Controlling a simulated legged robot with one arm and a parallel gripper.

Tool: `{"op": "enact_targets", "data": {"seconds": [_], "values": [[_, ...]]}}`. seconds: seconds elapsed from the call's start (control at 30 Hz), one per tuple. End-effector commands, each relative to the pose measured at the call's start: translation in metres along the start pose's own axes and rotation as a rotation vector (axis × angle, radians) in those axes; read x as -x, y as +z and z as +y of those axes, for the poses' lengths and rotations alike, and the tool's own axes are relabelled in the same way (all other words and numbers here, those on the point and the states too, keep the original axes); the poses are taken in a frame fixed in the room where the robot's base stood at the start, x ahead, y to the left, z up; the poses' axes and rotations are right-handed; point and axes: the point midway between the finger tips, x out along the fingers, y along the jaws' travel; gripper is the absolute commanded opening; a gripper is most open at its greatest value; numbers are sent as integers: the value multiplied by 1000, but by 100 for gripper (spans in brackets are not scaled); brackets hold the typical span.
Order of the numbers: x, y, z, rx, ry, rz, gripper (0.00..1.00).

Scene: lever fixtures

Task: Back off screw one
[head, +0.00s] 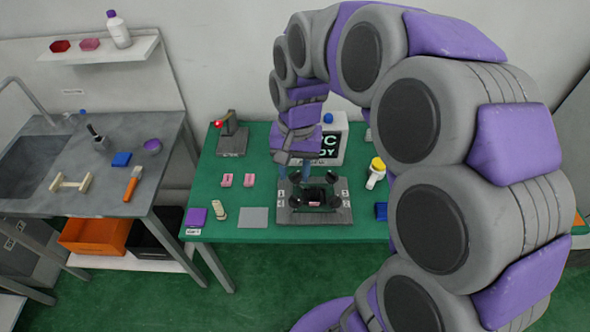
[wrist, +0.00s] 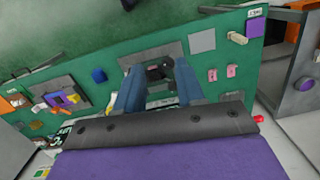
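A grey fixture plate (head: 343,214) lies on the green table, with several dark round knobs (head: 333,178) around a dark centre holding a small pink piece. Small white labels sit on the plate, too small to read, so I cannot tell which knob is screw one. My gripper (head: 296,172) hangs above the back left part of the fixture, fingers down. In the wrist view, the two blue fingers of my gripper (wrist: 158,68) stand apart, with the fixture's dark centre (wrist: 160,72) visible between them. Nothing shows held. The fingers hide parts of the plate, and contact is unclear.
Two pink blocks (head: 238,180), a grey square (head: 254,217) and a purple block (head: 196,216) lie left of the fixture. A red-tipped lever stand (head: 232,135) is at the back left. A yellow-topped white piece (head: 376,172) and a white box (head: 338,140) stand nearby.

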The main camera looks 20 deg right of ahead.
Motion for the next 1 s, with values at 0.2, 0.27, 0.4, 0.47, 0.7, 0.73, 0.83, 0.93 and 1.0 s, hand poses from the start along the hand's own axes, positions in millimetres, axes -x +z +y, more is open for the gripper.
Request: {"op": "enact_targets", "data": {"seconds": [0.2,0.27,0.4,0.47,0.7,0.73,0.83,0.93,1.0], "values": [[-19,-76,-22,-187,-21,14,38],[-25,-97,-25,-246,-26,22,38],[-46,-144,-29,-386,-25,36,38],[-55,-164,-28,-450,-26,45,38],[-87,-217,-19,-641,-10,78,38],[-89,-220,-18,-656,-9,81,38],[-94,-228,-15,-687,-6,88,38],[-99,-231,-14,-698,-5,90,38],[-105,-231,-14,-697,-4,90,38]]}}
